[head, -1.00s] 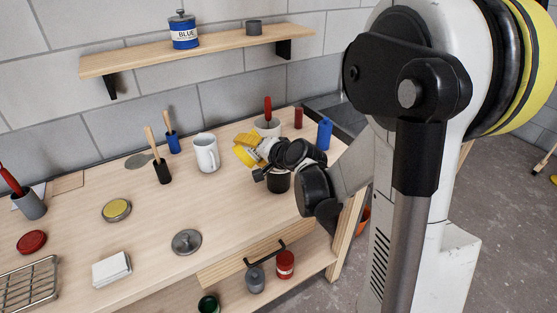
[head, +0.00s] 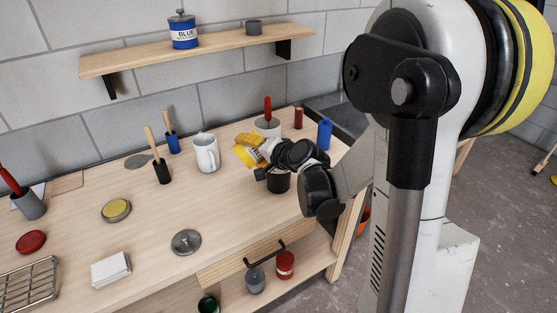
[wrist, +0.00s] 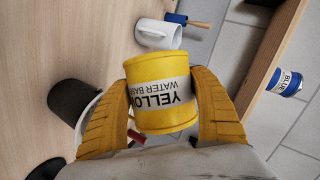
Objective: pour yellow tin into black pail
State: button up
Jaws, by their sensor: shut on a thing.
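My gripper (head: 250,147) is shut on the yellow tin (wrist: 160,95), with one yellow finger on each side of it. The tin's label reads upside down in the wrist view. In the head view the yellow tin (head: 244,156) is tipped over and partly covered by the gripper. The black pail (head: 279,183) stands on the bench just below and right of the tin, its top partly hidden by my wrist. A dark cylinder, seemingly the pail (wrist: 78,100), shows left of the tin in the wrist view. I see no paint flowing.
A white mug (head: 206,153) stands left of the tin. A white pot (head: 268,127) with a red-handled tool is behind it, and a blue bottle (head: 324,134) stands right. A grey lid (head: 186,242) lies near the front edge. The bench's middle left is fairly clear.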

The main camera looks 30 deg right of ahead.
jog(key=shift+d+r+m+y, duration=0.2)
jog(key=shift+r+m+y, duration=0.3)
jog(key=shift+m, duration=0.1)
dwell(1.6)
jog(key=shift+d+r+m+t+y, duration=0.15)
jog(key=shift+d+r+m+y, duration=0.1)
jog(key=shift+d, duration=0.25)
jog(key=shift+d+r+m+t+y, duration=0.15)
jog(key=shift+d+m+y, duration=0.1)
jog(key=shift+d, duration=0.25)
dwell(0.8)
jog(key=shift+d+f+m+y+b, duration=0.4)
jog(key=shift+m+b, duration=0.2)
jog(key=shift+b, duration=0.65)
dwell(0.4)
jog(key=shift+r, duration=0.1)
